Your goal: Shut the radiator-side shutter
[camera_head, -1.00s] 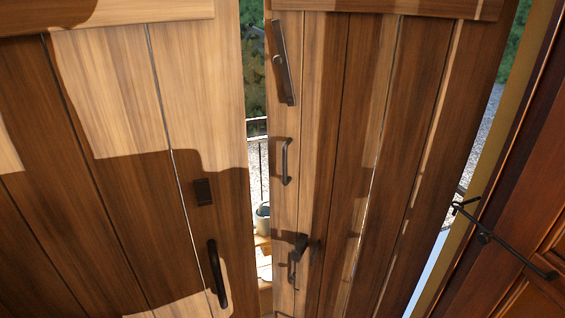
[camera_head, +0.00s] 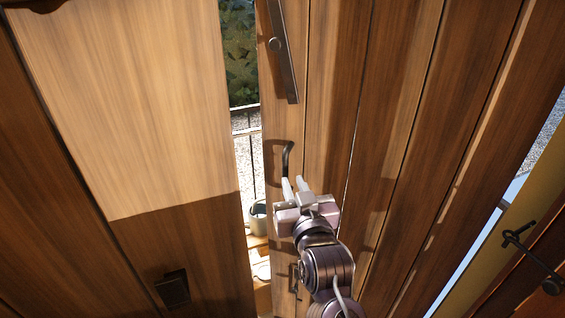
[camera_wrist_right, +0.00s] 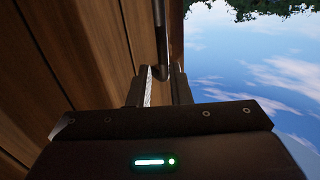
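Two plank wooden shutter leaves stand with a narrow gap between them. The left leaf (camera_head: 150,110) is partly sunlit; the right leaf (camera_head: 400,130) has a bar latch (camera_head: 283,50) and a dark pull handle (camera_head: 287,157) near its free edge. No radiator shows, so I cannot tell which leaf is on its side. My right gripper (camera_head: 295,182) is just below the pull handle, fingers apart and empty. In the right wrist view the handle (camera_wrist_right: 161,45) ends just beyond and between the fingertips (camera_wrist_right: 162,75); contact is unclear. My left gripper is out of view.
A railing (camera_head: 245,133), a bucket (camera_head: 258,218) and foliage show through the gap. A dark catch (camera_head: 172,289) sits on the left leaf. At far right, a dark wooden panel carries a metal stay (camera_head: 530,257). Open sky lies beside the handle in the wrist view.

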